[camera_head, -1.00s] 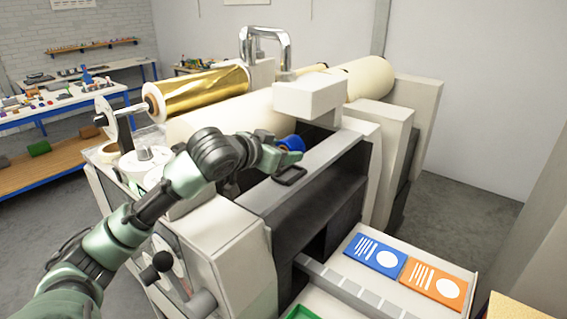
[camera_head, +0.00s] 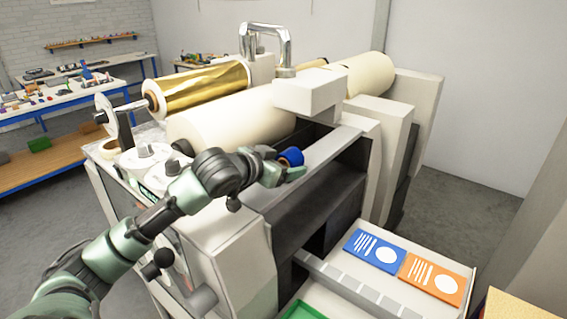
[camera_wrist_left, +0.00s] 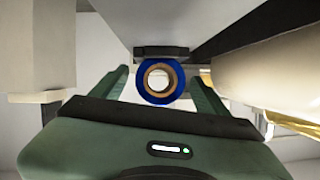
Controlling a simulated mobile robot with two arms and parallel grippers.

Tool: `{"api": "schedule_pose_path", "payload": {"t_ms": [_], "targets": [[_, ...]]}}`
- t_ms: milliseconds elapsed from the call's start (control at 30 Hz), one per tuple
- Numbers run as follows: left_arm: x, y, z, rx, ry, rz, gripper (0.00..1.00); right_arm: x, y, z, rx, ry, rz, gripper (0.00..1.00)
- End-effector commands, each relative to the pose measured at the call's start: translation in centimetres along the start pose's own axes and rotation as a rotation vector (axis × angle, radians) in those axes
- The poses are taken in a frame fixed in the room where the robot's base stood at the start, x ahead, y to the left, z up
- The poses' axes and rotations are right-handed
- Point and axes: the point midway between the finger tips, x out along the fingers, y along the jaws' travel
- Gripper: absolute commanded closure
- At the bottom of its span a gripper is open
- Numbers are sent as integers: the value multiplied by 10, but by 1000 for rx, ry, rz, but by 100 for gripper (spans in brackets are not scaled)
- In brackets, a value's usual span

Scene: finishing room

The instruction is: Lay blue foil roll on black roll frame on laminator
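The blue foil roll (camera_head: 291,157) sits at the end of my left gripper (camera_head: 283,167), over the laminator (camera_head: 312,158). The left wrist view shows the roll (camera_wrist_left: 149,94) end-on, with a tan core, between the two fingers of my left gripper (camera_wrist_left: 162,90). A gap shows on each side of the roll, so the fingers are open around it. The black roll frame (camera_wrist_left: 162,51) appears as a dark bar against the roll's edge, apparently touching it. In the head view the frame is hidden behind the gripper. My right gripper is not in view.
A large cream roll (camera_head: 235,117) and a gold foil roll (camera_head: 200,90) lie behind my left gripper. A pale block (camera_head: 309,93) stands close beyond the blue roll. Blue (camera_head: 374,250) and orange (camera_head: 432,279) cards lie in the front tray.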

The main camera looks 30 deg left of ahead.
Motion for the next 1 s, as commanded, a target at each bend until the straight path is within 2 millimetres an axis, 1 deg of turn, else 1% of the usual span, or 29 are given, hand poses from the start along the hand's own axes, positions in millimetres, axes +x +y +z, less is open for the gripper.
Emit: {"api": "schedule_pose_path", "payload": {"t_ms": [200,267,367,600,700,900,1000], "targets": [[-1,-1,-3,1,1,0,25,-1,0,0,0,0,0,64],[-4,-1,-1,1,1,-1,25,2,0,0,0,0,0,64],[-17,-1,1,2,0,-2,25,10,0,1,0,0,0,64],[-66,0,3,5,0,-1,25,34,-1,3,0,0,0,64],[-83,0,2,3,0,-1,25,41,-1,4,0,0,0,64],[-108,0,-1,-1,2,0,25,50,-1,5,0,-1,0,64],[-115,0,-1,-1,0,1,25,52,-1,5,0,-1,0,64]]}}
